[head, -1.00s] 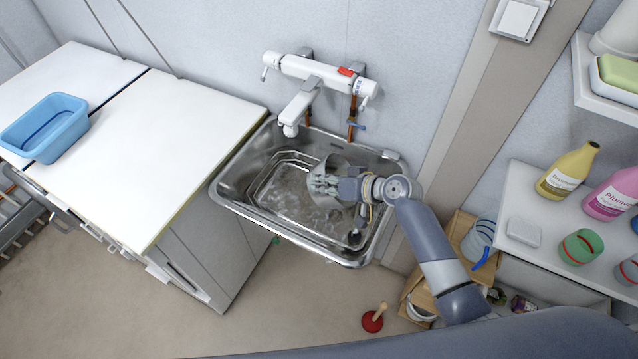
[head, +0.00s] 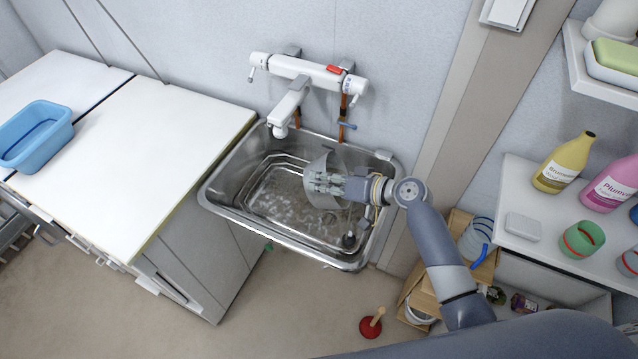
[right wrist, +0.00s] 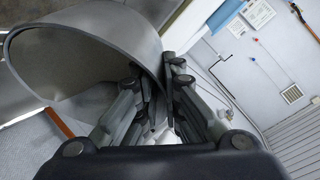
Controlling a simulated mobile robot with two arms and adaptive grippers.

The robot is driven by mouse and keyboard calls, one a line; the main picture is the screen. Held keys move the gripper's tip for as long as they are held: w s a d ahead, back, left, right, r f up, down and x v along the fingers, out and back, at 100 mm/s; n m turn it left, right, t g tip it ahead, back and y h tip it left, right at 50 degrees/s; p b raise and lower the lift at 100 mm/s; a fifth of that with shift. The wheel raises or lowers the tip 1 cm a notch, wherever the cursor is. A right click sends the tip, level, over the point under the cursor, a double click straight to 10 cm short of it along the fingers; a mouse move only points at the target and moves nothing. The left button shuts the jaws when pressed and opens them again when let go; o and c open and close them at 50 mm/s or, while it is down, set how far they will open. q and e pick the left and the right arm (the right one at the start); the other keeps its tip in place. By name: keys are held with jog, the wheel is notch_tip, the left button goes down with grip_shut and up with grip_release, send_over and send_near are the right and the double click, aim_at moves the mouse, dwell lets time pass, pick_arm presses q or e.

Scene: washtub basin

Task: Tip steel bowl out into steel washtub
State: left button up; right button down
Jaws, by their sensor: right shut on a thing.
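The steel washtub (head: 222,187) is set beside the white counter, under the wall tap. The steel bowl (head: 319,163) is over the washtub, tipped on its side, with its wall steep in the head view. My right gripper (head: 322,184) is shut on the bowl's rim. In the right wrist view the bowl (right wrist: 90,40) fills the upper left, its curved rim running in between the fingers (right wrist: 155,95). A shallow layer with pale, foam-like patches (head: 275,205) shows on the washtub's floor. I cannot tell whether anything is left in the bowl. My left gripper is not in view.
A white mixer tap (head: 300,75) with its spout hangs over the back of the washtub. A blue basin (head: 38,135) stands on the counter (head: 150,140) at left. Shelves with bottles (head: 562,165) are at right. A red plunger (head: 371,326) stands on the floor.

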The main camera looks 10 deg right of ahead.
jog(key=b, duration=0.1)
jog(key=d+r+y+b, duration=0.1)
jog(key=b, duration=0.1)
jog(key=d+m+t+y+b, duration=0.1)
jog(key=shift+s+d+r+b, duration=0.2)
jog(key=shift+s+r+b, duration=0.05)
jog(key=shift+r+b, duration=0.1)
dwell(0.9)
jog(key=shift+f, duration=0.1)
dwell(1.0)
